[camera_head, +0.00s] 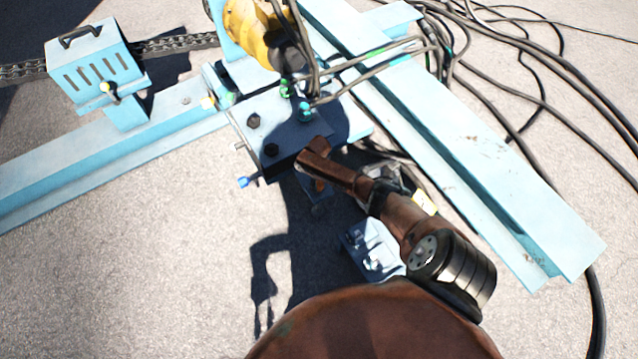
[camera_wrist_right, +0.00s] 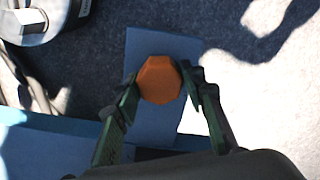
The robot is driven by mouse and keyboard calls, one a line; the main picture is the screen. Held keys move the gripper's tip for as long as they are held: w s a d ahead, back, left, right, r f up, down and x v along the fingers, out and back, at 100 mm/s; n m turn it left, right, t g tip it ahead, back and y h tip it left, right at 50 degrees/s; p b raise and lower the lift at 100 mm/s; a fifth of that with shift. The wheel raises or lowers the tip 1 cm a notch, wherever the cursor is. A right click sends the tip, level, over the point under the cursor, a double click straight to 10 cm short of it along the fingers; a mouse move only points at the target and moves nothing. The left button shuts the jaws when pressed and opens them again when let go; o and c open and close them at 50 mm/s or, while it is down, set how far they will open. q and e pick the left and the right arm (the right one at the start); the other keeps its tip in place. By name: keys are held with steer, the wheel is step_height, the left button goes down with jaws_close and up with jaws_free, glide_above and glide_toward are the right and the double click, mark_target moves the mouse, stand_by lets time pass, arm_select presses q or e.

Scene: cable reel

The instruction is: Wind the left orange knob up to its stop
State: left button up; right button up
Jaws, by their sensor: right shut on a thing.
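The orange knob (camera_wrist_right: 158,82) shows in the right wrist view as a faceted orange cap above a flat blue plate (camera_wrist_right: 150,45). My right gripper (camera_wrist_right: 161,79) has its two dark green fingers on either side of the knob and is shut on it. In the head view my rust-brown right arm reaches up and left from the lower right, and its end is at the near edge of the blue machine plate (camera_head: 290,120). The knob cannot be clearly made out there. My left gripper is not in view.
A long blue beam (camera_head: 450,130) runs diagonally at the right, with black cables (camera_head: 520,60) beyond it. A slotted blue box (camera_head: 95,65) and a chain (camera_head: 175,43) are at the upper left. A yellow part (camera_head: 250,35) stands behind the plate. Gravel at lower left is clear.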

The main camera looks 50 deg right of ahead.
steer(key=n, duration=0.6)
steer(key=shift+f, duration=0.1)
steer(key=n, duration=0.3)
steer(key=shift+n, duration=0.4)
steer(key=shift+n+b, duration=0.35)
steer(key=shift+n, duration=1.05)
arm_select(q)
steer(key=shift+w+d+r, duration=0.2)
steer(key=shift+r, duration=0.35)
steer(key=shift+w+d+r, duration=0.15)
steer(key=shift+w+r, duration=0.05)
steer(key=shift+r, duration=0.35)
arm_select(e)
steer(key=shift+n, duration=0.3)
